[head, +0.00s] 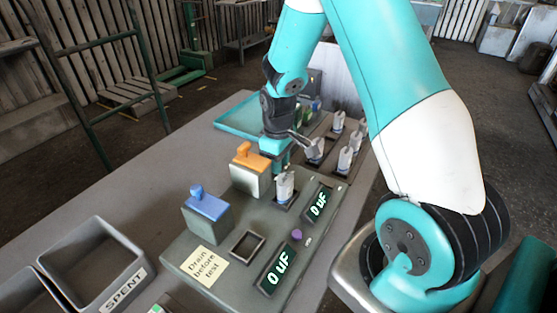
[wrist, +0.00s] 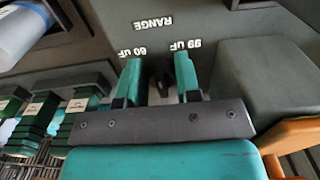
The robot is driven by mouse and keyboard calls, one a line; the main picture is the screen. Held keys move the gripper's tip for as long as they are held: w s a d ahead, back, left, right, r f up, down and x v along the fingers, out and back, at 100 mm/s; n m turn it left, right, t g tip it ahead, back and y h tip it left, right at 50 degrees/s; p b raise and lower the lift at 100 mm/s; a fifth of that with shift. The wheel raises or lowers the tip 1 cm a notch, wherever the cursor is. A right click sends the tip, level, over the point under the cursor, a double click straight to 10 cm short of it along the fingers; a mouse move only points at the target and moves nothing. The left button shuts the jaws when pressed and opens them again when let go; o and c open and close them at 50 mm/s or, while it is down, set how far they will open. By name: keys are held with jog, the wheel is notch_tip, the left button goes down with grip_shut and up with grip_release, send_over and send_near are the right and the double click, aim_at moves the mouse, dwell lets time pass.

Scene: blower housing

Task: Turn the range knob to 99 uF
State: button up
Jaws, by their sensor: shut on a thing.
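My gripper (head: 277,150) reaches down to the grey tester panel (head: 200,247), behind the orange-topped block. In the wrist view, the two teal fingers of my gripper (wrist: 159,70) are shut on the dark range knob (wrist: 161,88), one on each side. The knob is mostly hidden by the fingers and gripper body, and which label it points to cannot be told. The upside-down labels RANGE, 60 uF (wrist: 146,51) and 99 uF (wrist: 188,44) are beyond it, 60 on the left and 99 on the right.
An orange-topped block (head: 250,172) stands close to my gripper, and a blue-topped block (head: 206,214) is nearer. A white capacitor (head: 285,187) stands in a socket, with several more behind. A SPENT bin (head: 97,262) is at left. Bare bench lies left of the panel.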

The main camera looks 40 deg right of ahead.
jog(key=shift+a+m, duration=0.1)
jog(key=shift+m, duration=0.7)
jog(key=o, duration=0.9)
notch_tip(320, 180, up, 18)
jog(key=shift+f+b, duration=0.25)
jog(key=shift+b, duration=0.3)
